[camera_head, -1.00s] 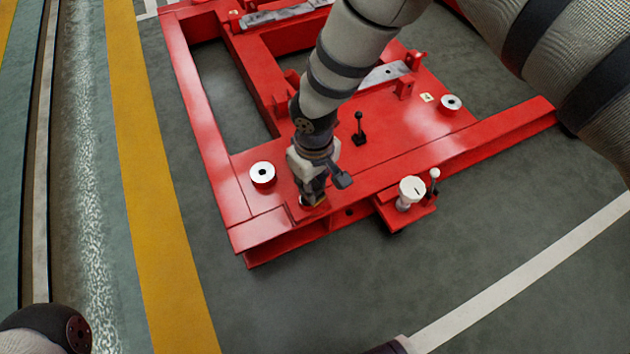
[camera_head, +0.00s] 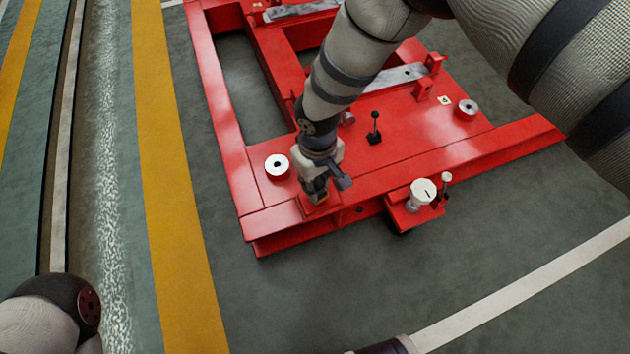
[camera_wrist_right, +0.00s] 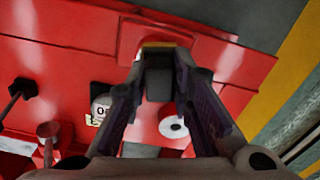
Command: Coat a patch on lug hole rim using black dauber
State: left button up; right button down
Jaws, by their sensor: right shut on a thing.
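My right gripper (camera_head: 317,195) reaches down over the front left corner of the red base frame (camera_head: 330,220). It is shut on a small dark block (camera_wrist_right: 158,78) with a yellowish edge, seen between its fingers in the right wrist view. I cannot tell for sure whether this is the black dauber. The block's far end is at or just above a rounded red piece of the frame (camera_wrist_right: 205,55). The lug hole rim cannot be made out; the gripper and block cover that spot. A separate black knobbed stick (camera_head: 375,128) stands upright on the red plate. My left gripper is out of view.
A white-topped disc with a dark centre (camera_head: 277,166) sits just left of the gripper; another (camera_head: 467,108) is farther right. A white round pot (camera_head: 422,192) and a white-knobbed stick (camera_head: 446,180) stand on the front bracket. The grey floor in front is clear.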

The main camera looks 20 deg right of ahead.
jog(key=shift+d+f, duration=0.1)
jog(key=shift+d, duration=1.1)
jog(key=shift+a+p, duration=0.45)
jog(key=shift+a, duration=1.2)
jog(key=shift+d+f, duration=0.1)
jog(key=shift+d, duration=0.55)
jog(key=shift+d+p, duration=0.45)
jog(key=shift+d, duration=0.6)
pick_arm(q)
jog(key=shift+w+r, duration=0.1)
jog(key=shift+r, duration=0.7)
pick_arm(e)
jog(key=shift+r, duration=0.2)
pick_arm(q)
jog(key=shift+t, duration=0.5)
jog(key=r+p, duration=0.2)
jog(key=p, duration=0.1)
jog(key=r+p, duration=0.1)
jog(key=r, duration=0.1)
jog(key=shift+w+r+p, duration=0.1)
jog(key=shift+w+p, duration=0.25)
jog(key=shift+p, duration=0.05)
pick_arm(e)
notch_tip(320, 180, up, 8)
